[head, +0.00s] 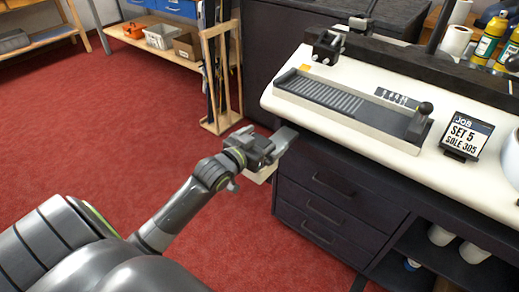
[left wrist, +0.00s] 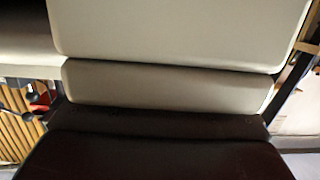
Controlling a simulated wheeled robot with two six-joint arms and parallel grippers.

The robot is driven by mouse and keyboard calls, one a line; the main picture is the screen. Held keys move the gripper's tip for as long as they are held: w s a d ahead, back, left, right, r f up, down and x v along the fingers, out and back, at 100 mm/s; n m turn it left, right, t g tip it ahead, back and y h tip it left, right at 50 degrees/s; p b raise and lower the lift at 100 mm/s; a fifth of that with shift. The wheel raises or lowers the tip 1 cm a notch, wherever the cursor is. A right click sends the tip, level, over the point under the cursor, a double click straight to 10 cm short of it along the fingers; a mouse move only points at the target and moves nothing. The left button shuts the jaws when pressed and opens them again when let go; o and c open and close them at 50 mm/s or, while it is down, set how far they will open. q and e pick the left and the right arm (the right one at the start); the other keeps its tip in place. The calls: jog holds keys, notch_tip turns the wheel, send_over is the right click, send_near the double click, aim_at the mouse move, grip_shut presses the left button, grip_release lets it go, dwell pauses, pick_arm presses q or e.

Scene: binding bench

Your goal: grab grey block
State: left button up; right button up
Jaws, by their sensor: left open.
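My left gripper (head: 275,155) is open, in front of the left end of the white bench (head: 290,106) and below its top. A pale finger-like part shows under it and a grey one beside it. I see nothing clearly between them. I cannot make out a separate grey block in either view. The left wrist view is filled by pale flat surfaces and a dark panel (left wrist: 160,150), which I cannot identify surely. My right gripper is not in view.
On the bench are a long grey tray device (head: 330,98) with a black knob, a black tool (head: 327,46) and a job sign (head: 466,135). A wooden rack (head: 222,122) stands behind my gripper. Dark drawers (head: 322,205) sit under the bench. Red floor is clear at left.

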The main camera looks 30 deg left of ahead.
pick_arm(q)
jog(key=c, duration=1.1)
